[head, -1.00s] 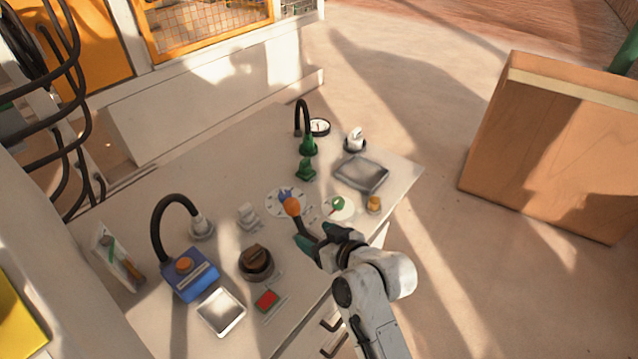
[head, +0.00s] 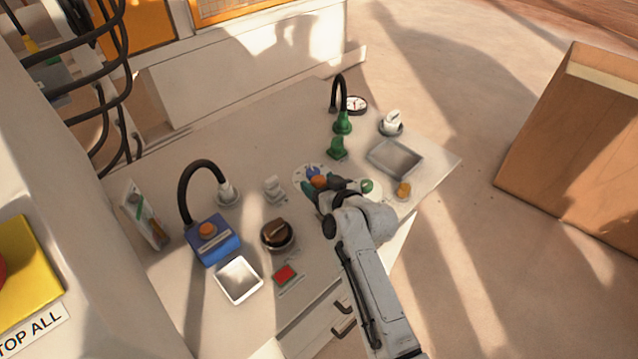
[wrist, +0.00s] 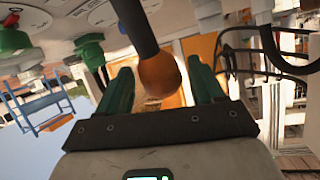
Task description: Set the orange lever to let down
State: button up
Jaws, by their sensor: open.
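The orange lever has a ball knob (head: 319,181) that shows just beyond my gripper in the head view. In the wrist view the orange knob (wrist: 159,75) sits on a dark rod (wrist: 134,27), between the two green fingers. My gripper (wrist: 158,90) is open, with a finger on each side of the knob and no clear contact. In the head view my gripper (head: 322,190) is over the right part of the table, and my wrist hides the lower rod and its base.
A round white dial plate with a blue knob (head: 312,172) is just behind the lever.

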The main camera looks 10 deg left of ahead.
jog(key=shift+w+a+f, duration=0.2)
jog(key=shift+w+a, duration=0.1)
jog(key=shift+c, duration=0.3)
grip_shut()
dwell(0.3)
